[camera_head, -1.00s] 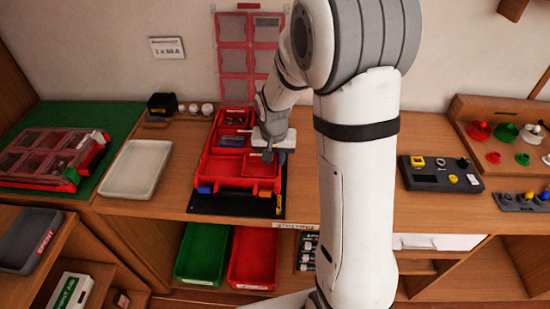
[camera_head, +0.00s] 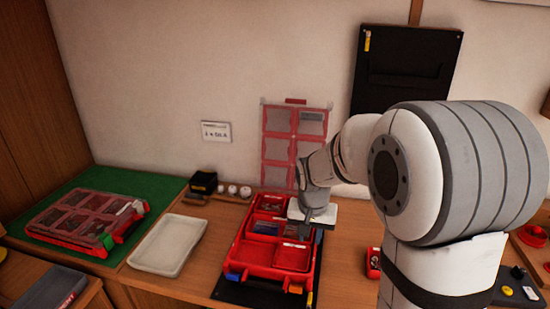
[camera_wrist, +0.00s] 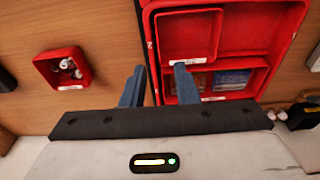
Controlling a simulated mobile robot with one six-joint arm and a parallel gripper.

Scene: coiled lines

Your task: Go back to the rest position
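My gripper (camera_head: 304,230) hangs over the right side of the open red case (camera_head: 239,254) on the bench. In the wrist view its two bluish fingers (camera_wrist: 160,88) stand apart with nothing between them, so it is open and empty. One finger shows over the bare wood and the other over the case's edge; the case (camera_wrist: 295,20) also shows there. My arm bends at the right of the head view and hides part of the bench.
A small red bin (camera_wrist: 60,54) with small metal parts stands beside the case. A pale empty tray (camera_head: 144,262) and a closed red organizer (camera_head: 64,236) on a green mat (camera_head: 158,187) lie to the left. A black panel (camera_head: 405,100) hangs on the wall.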

